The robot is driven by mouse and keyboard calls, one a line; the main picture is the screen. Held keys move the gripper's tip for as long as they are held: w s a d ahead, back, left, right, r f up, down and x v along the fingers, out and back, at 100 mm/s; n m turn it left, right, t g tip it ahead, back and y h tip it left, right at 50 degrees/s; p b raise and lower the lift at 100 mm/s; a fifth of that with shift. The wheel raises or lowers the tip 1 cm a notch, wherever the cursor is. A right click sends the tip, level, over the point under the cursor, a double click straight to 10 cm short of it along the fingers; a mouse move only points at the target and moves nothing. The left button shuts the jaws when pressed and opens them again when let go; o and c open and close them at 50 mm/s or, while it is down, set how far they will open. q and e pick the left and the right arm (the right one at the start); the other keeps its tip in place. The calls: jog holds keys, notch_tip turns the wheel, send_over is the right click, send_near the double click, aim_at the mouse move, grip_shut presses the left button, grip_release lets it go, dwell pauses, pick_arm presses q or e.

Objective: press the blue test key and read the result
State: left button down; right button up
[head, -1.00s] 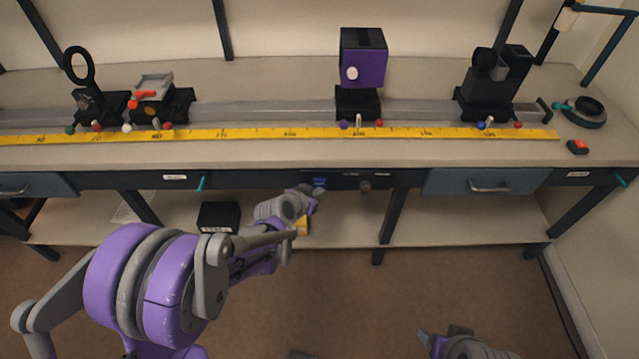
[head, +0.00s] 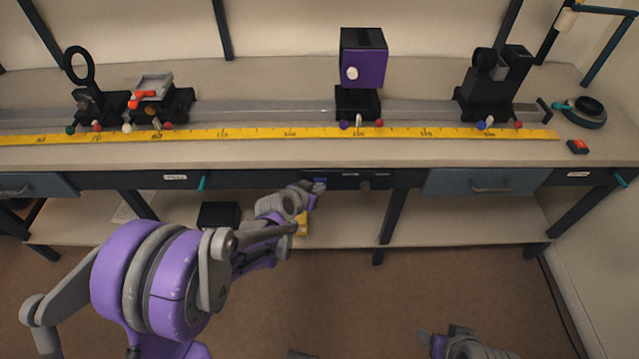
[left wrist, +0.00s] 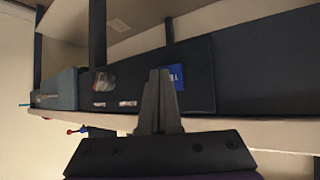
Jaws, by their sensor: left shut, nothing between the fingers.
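The blue test key (head: 320,181) is on the dark panel under the bench top, near the middle. In the left wrist view the blue key (left wrist: 178,77) shows white lettering, partly hidden by my fingers. My left gripper (head: 314,189) is shut and empty, its fingertips at the key in the head view. In the left wrist view the shut fingers (left wrist: 160,76) overlap the key's edge; I cannot tell whether they touch it. My right gripper (head: 445,338) is at the bottom edge, partly cut off. I see no readable result.
Above, a yellow scale (head: 250,133) and a rail with a purple box (head: 363,70) and other mounts run along the bench. A black box (head: 218,215) stands on the lower shelf.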

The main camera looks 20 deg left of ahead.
pick_arm(q)
jog(key=shift+w, duration=0.15)
dwell(0.4)
jog(key=shift+s+d, duration=0.2)
jog(key=shift+s, duration=0.55)
jog(key=shift+s+d, duration=0.25)
jog(key=shift+s, duration=0.55)
jog(key=shift+s+d, duration=0.2)
jog(key=shift+s, duration=0.65)
jog(key=shift+s+d, duration=0.25)
jog(key=shift+s, duration=0.55)
